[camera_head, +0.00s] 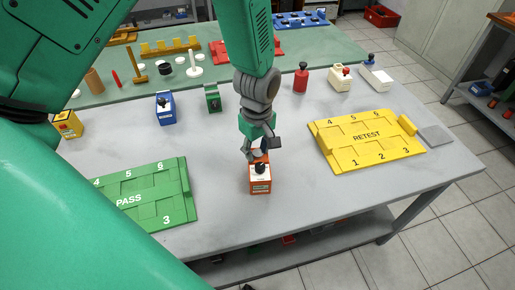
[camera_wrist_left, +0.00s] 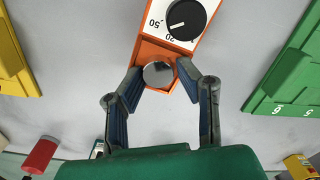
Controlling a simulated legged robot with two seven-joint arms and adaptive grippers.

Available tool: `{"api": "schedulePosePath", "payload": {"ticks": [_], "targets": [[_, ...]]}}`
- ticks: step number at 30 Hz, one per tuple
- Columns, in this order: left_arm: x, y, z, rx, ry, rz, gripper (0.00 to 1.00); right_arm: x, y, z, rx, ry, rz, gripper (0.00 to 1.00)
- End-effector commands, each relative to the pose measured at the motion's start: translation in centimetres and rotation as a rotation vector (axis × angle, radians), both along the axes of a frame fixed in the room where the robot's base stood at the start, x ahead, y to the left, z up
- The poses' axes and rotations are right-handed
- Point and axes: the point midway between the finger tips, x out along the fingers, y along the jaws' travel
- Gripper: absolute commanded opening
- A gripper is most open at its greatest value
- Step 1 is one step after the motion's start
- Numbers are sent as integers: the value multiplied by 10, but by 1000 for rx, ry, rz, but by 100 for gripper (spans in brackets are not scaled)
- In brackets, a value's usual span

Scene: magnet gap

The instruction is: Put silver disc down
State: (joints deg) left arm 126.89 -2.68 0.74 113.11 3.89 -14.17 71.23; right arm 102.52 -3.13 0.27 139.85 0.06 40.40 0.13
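The silver disc (camera_wrist_left: 158,74) lies between the fingertips of my left gripper (camera_wrist_left: 160,70) in the left wrist view, with the pads at its two sides. The disc is over the plain end of an orange tester with a black dial (camera_wrist_left: 185,18); whether it rests on it, I cannot tell. In the head view my left gripper (camera_head: 260,147) points down just behind and above the orange tester (camera_head: 260,181), and the disc is hidden there. My right gripper is not in view.
A yellow RETEST tray (camera_head: 366,141) stands right of the tester, a green PASS tray (camera_head: 149,196) left. Blue (camera_head: 165,108), green (camera_head: 212,98) and yellow (camera_head: 68,124) testers and a red bottle (camera_head: 301,78) stand farther back.

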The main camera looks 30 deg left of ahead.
Motion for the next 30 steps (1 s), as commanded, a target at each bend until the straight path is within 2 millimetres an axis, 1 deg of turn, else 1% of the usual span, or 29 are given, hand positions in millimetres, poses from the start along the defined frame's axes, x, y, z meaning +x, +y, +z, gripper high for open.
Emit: {"api": "schedulePosePath", "payload": {"ticks": [9, 13, 17, 24, 27, 30], "targets": [[0, 0, 0, 0, 0, 0, 46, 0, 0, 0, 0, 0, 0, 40], [1, 0, 7, 1, -1, 0, 46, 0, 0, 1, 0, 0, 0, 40], [2, 0, 29, 0, -5, 1, 46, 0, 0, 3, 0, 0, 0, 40], [2, 0, 82, 0, -5, 0, 46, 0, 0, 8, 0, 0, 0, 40], [2, 0, 99, 1, -3, -1, 46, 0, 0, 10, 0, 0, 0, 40], [2, 0, 112, 1, -1, 0, 46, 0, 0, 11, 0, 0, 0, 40]]}}
